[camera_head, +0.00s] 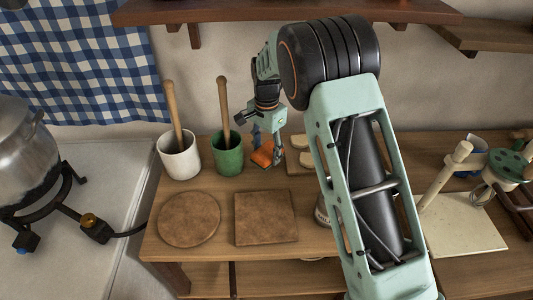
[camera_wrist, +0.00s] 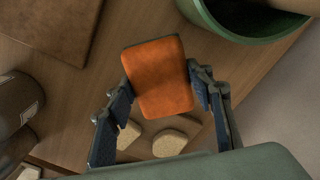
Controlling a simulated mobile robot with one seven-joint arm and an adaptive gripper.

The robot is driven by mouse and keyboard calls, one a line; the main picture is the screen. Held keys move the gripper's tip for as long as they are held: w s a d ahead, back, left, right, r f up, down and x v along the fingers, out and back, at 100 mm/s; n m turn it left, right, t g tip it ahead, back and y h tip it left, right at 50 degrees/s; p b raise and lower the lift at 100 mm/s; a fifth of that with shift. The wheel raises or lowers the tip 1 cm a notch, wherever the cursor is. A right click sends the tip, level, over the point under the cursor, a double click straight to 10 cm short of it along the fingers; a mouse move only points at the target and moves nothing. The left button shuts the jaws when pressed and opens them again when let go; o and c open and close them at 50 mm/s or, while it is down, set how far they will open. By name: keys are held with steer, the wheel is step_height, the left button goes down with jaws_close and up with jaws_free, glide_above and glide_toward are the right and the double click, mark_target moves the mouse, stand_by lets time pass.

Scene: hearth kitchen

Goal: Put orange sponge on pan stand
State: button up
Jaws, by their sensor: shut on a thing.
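The orange sponge (camera_head: 262,154) is held in my gripper (camera_head: 266,146), just right of the green cup, near the back of the wooden counter. In the wrist view the sponge (camera_wrist: 158,76) sits between the two fingers of my gripper (camera_wrist: 160,82), one at each side edge. It looks tilted in the head view; its height over the wood is hard to tell. Two flat brown pads lie in front of the cups: a round one (camera_head: 189,219) and a square one (camera_head: 265,217), both bare. I cannot tell which is the pan stand.
A white cup (camera_head: 179,157) and a green cup (camera_head: 227,153), each with a wooden handle sticking up, stand left of my gripper. A board with pale pieces (camera_head: 299,158) lies to the right. A pot (camera_head: 20,150) on a black burner stands far left.

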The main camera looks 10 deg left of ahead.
mark_target(267, 148)
steer(key=shift+w+a, duration=0.15)
steer(key=shift+w, duration=0.45)
steer(key=shift+f+p, duration=0.45)
steer(key=shift+f, duration=1.3)
steer(key=shift+f, duration=0.15)
steer(key=o, duration=1)
step_height(267, 148, up, 8)
steer(key=shift+f+b, duration=0.1)
steer(key=shift+b, duration=0.35)
